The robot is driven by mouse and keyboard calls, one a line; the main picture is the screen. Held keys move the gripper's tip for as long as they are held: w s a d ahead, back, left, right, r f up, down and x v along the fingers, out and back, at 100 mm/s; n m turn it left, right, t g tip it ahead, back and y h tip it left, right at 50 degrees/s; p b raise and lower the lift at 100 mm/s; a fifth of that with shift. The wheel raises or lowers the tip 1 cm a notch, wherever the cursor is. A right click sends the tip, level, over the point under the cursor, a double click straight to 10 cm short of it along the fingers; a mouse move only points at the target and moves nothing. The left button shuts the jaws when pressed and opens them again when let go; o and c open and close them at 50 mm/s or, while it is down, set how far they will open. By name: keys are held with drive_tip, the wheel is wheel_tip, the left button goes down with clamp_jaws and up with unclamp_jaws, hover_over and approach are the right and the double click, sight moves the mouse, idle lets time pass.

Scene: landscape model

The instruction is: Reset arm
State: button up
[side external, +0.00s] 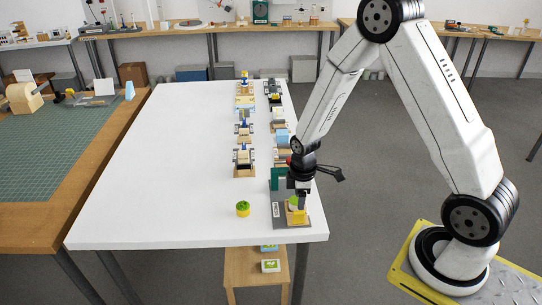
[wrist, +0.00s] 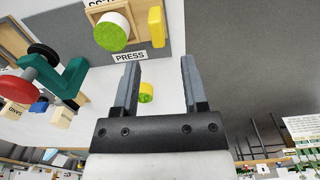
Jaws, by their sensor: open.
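My gripper (side external: 303,196) is low over the right front of the white table, above a grey board. In the wrist view its two fingers (wrist: 160,62) stand apart with nothing held between them. The grey board (wrist: 190,20), labelled PRESS, carries a white cylinder with a green face (wrist: 112,33) and a yellow block (wrist: 156,27) on a wooden base. In the side view the yellow block (side external: 297,218) shows just below my gripper. I cannot tell whether the fingers touch anything there.
A yellow piece with a green top (side external: 243,209) stands alone on the white table (side external: 160,190). The table's left half is clear.

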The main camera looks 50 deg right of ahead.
drive_tip(key=s+a+r+m+t, duration=0.1)
drive_tip(key=s+a+r+m, duration=0.2)
drive_tip(key=r, duration=0.3)
drive_tip(key=s+a+r+m+t, duration=0.1)
drive_tip(key=s+a+r+m, duration=0.2)
drive_tip(key=s+r+m, duration=0.2)
drive_tip(key=shift+s+a+r+m, duration=0.25)
drive_tip(key=shift+s+r+m, duration=0.1)
drive_tip(key=shift+r, duration=0.6)
